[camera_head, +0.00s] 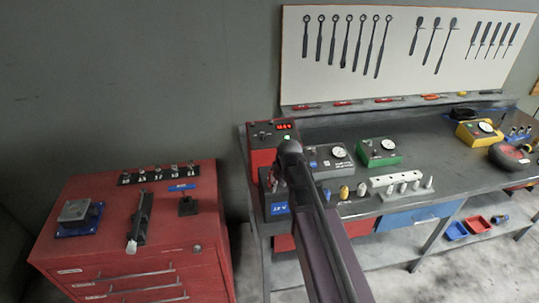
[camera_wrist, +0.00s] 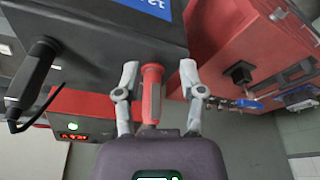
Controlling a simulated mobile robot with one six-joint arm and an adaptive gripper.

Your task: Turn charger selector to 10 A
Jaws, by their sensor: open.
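The charger (camera_head: 258,158) is a red box at the back left corner of the bench, with a lit red display. A dark round part (camera_head: 263,135) sits left of the display; I cannot tell whether it is the selector, and no setting is readable. The charger (camera_wrist: 90,104) also shows at lower left in the wrist view. My gripper (camera_wrist: 159,64) is open beside the dark battery box with a blue label (camera_wrist: 150,6). A red clamp handle (camera_wrist: 152,95) lies between its fingers, with gaps on both sides. In the head view my arm hides part of the charger.
A black clamp handle with a cable (camera_wrist: 37,76) is left of my gripper. A red drawer cabinet (camera_head: 100,235) stands left of the bench. A grey meter box (camera_head: 330,160) and a green one (camera_head: 378,152) stand right of the charger. The wall is close behind.

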